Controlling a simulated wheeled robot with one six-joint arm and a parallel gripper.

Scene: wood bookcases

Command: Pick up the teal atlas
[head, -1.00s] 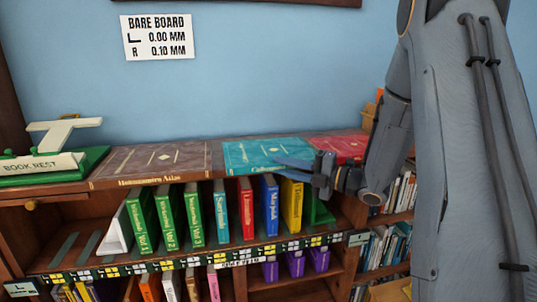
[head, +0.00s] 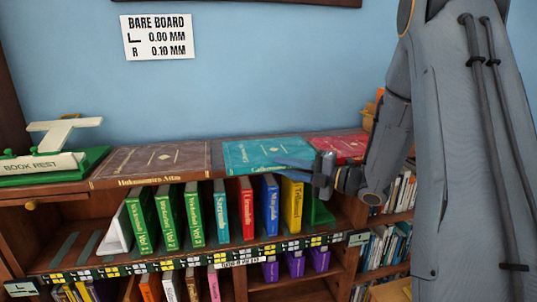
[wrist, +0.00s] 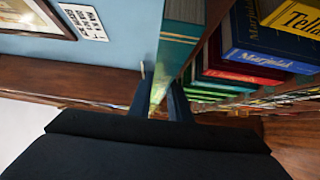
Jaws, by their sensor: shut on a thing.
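The teal atlas (head: 258,152) lies flat on top of the bookcase, between a brown atlas (head: 150,162) and a red book (head: 340,147). My gripper (head: 293,166) is at its right front part, with the fingers shut on its edge. In the wrist view the teal atlas (wrist: 183,35) runs up from between my two fingers (wrist: 160,98).
A green stand marked BOOK REST (head: 45,165) is at the left end of the top. Below, a shelf holds upright green, teal, red, blue and yellow books (head: 270,205).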

